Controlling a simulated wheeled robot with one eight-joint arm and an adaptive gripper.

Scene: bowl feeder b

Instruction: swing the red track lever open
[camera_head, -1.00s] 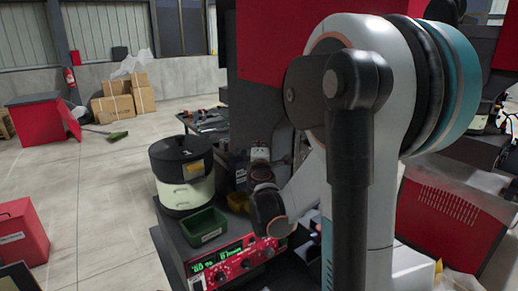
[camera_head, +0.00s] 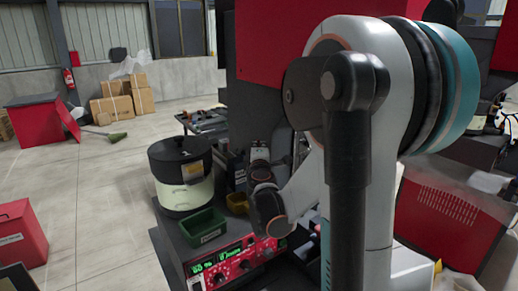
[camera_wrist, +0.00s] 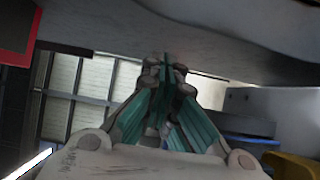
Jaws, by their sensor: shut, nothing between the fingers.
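The red track lever cannot be made out in either view. The bowl feeder (camera_head: 182,190), a cream drum with a black top, stands on the dark bench left of my arm in the head view. In the wrist view my gripper (camera_wrist: 165,68) is shut and empty, its teal fingers together. The fingertips are close under a broad grey surface (camera_wrist: 190,60); I cannot tell whether they touch it. In the head view my arm hides the area right of the feeder, and the fingertips do not show clearly.
A green bin (camera_head: 204,226) and a yellow bin (camera_head: 237,203) sit beside the feeder. The yellow bin also shows in the wrist view (camera_wrist: 292,166). A red control box (camera_head: 234,264) with green displays is at the bench front. Open floor lies to the left.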

